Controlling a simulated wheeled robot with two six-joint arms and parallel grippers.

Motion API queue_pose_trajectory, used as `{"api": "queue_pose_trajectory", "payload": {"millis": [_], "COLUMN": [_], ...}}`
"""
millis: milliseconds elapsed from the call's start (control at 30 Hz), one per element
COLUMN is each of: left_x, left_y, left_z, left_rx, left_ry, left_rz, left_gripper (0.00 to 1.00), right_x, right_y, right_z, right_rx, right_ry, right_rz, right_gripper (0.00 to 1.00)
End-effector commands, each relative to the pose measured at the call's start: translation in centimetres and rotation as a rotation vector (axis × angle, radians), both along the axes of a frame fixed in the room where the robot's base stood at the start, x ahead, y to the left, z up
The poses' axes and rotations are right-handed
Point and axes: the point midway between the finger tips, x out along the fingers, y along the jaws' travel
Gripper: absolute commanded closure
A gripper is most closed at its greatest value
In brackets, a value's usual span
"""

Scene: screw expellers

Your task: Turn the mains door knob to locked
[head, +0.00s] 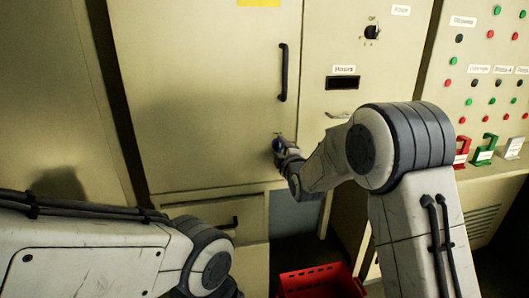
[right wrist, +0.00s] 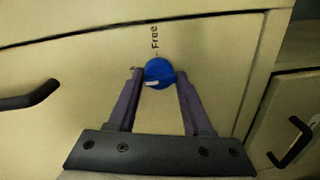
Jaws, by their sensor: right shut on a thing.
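The blue mains door knob (right wrist: 160,70) sits on the beige cabinet door (head: 215,100), near its lower right corner. It also shows in the head view (head: 278,145), partly covered by my gripper. A short white mark is on the knob's lower left part in the right wrist view. The word "Free" (right wrist: 155,37) is printed on the door just above the knob there. My right gripper (right wrist: 159,74) is shut on the knob, one finger on each side; it also shows in the head view (head: 282,147). My left arm shows at the lower left, but its gripper is out of view.
A black door handle (head: 283,72) stands above the knob. A rotary switch (head: 372,32) and the "Hours" meter (head: 342,83) are on the panel to the right. A red crate (head: 320,282) is on the floor below. A button panel (head: 485,70) is at far right.

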Motion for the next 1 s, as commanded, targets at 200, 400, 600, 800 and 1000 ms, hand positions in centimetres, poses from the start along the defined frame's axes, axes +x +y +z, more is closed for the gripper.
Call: {"api": "queue_pose_trajectory", "payload": {"millis": [200, 400, 600, 800, 1000], "left_x": [0.01, 0.01, 0.01, 0.01, 0.0], "left_y": [-0.01, 0.0, 0.0, -0.01, 0.0], "left_z": [-0.16, -0.14, -0.14, -0.15, -0.26], "left_rx": [0.0, 0.0, 0.0, 0.0, 0.0], "left_ry": [0.0, 0.0, 0.0, 0.0, 0.0], "left_rz": [0.0, 0.0, 0.0, 0.0, 0.0], "left_gripper": [1.0, 1.0, 1.0, 1.0, 1.0], "right_x": [0.01, 0.01, 0.01, -0.03, -0.54], "right_y": [-1.16, -1.13, -1.07, -1.05, -1.13], "right_z": [0.46, 0.5, 0.51, 0.29, 0.24], "right_rx": [-0.021, -0.022, -0.022, -0.021, -0.022], "right_ry": [-0.014, -0.016, -0.016, -0.011, -0.009], "right_rz": [-0.014, -0.013, -0.012, -0.011, -0.011], "right_gripper": [1.0, 1.0, 0.23, 0.22, 0.22]}}
